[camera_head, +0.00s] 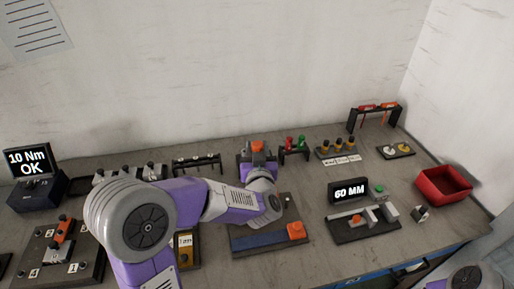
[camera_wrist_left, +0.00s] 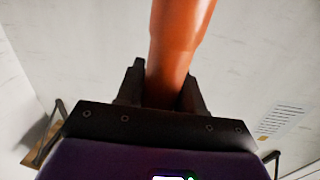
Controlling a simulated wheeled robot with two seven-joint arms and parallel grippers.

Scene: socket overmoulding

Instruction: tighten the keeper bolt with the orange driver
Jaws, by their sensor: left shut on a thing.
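My left gripper (camera_head: 258,156) is at the back middle of the bench in the head view. It is shut on the orange driver, whose orange end (camera_head: 258,146) shows above it. In the left wrist view the driver's thick orange handle (camera_wrist_left: 178,45) stands between the two dark fingers (camera_wrist_left: 160,90). The driver's tip is hidden. I cannot pick out the keeper bolt for sure. A dark plate with numbered corners (camera_head: 88,266) at the left carries a grey block and an orange part (camera_head: 63,230). My right gripper is out of view.
A display reading "10 Nm OK" (camera_head: 28,162) stands at the left. Racks line the back, one with red and green pieces (camera_head: 295,145). A "60 MM" gauge (camera_head: 349,190) and a red bin (camera_head: 444,186) are at the right. My left arm crosses the bench's left middle.

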